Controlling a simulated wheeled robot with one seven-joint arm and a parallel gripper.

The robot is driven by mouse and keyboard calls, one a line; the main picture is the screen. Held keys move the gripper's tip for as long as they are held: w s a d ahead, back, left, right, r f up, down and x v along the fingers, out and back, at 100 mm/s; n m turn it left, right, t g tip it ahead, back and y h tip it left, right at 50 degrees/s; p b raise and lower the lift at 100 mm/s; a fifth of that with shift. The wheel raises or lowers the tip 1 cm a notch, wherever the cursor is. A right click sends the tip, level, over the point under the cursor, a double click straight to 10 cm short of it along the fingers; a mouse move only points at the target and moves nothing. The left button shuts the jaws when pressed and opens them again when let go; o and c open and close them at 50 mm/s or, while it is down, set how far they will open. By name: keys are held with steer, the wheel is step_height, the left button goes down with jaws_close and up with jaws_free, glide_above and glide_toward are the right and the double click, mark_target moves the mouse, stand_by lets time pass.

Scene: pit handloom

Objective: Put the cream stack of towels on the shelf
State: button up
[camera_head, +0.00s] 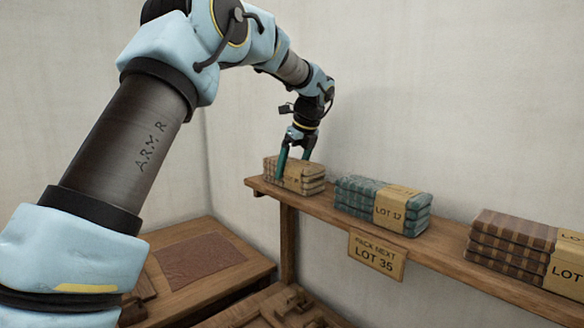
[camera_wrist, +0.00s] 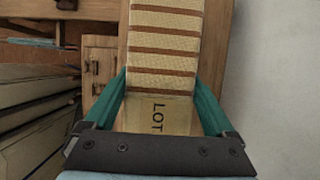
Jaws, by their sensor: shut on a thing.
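The cream stack of towels (camera_head: 303,172), with brown stripes and a tan paper band, is at the left end of the wooden shelf (camera_head: 331,215). In the wrist view the striped cream stack (camera_wrist: 164,50) runs away from me, and its band reads "LOT". My gripper (camera_head: 293,158) reaches down over the stack with its teal fingers. In the wrist view the gripper (camera_wrist: 160,105) has one finger on each side of the stack, shut on it at the band. The stack looks level on or just above the shelf; I cannot tell whether it bears on the board.
A teal stack marked LOT 17 (camera_head: 382,204) stands to the right on the shelf, then a brown checked stack (camera_head: 508,246). A sign reading LOT 35 (camera_head: 376,256) hangs from the shelf's front. A wooden table (camera_head: 235,262) with a brown mat (camera_head: 200,256) is below left. The wall is close behind.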

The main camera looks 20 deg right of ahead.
steer(key=o, duration=1.2)
steer(key=b+v, duration=0.2)
steer(key=v, duration=1)
steer(key=shift+s, duration=0.1)
